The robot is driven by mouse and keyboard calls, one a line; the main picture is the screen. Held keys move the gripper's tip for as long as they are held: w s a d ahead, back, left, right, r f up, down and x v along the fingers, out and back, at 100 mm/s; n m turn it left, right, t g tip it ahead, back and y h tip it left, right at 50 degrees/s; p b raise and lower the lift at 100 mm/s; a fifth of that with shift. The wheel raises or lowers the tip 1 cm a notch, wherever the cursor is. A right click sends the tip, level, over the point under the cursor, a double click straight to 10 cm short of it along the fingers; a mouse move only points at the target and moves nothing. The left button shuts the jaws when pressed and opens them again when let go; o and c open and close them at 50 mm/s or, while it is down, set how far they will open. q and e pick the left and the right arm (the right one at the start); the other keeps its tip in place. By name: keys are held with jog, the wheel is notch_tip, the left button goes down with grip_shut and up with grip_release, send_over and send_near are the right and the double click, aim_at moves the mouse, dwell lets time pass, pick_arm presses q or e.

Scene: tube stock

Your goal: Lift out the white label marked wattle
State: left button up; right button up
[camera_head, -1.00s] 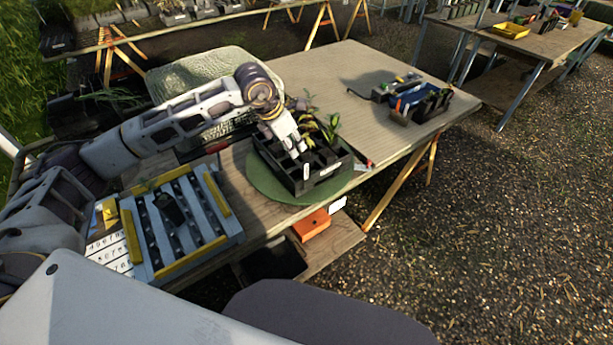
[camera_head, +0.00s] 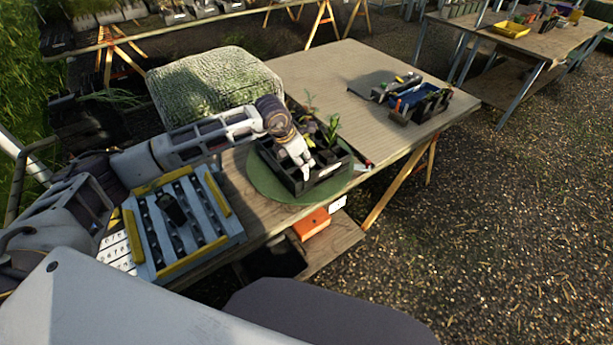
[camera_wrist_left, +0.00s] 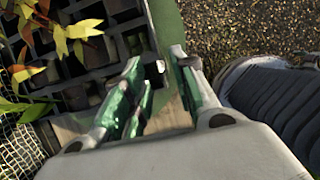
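A black compartment tray (camera_head: 292,184) with leafy seedlings stands on a round green mat (camera_head: 262,184) near the table's front edge. My left gripper (camera_head: 304,172) points down at the tray's front side. In the left wrist view its green-padded fingers (camera_wrist_left: 168,84) are apart, beside the tray's edge. A small white label (camera_wrist_left: 160,66) shows between the fingertips, close to the left finger; no clear grip on it shows. Another white label (camera_head: 331,170) is on the tray's front right. I cannot read wattle on either. My right gripper is out of view.
A slatted grey-and-yellow rack (camera_head: 190,222) with a dark pot (camera_head: 171,208) stands left of the tray. A blue tool caddy (camera_head: 412,97) stands at the back right. A red-tipped item (camera_head: 367,163) lies right of the tray. The table's middle is clear.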

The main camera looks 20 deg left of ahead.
aim_at(306, 177)
pick_arm(q)
jog(key=p+x, duration=0.1)
jog(key=x, duration=0.4)
jog(key=shift+a+f, duration=0.1)
jog(key=shift+f, duration=0.05)
dwell(0.4)
grip_shut()
dwell(0.4)
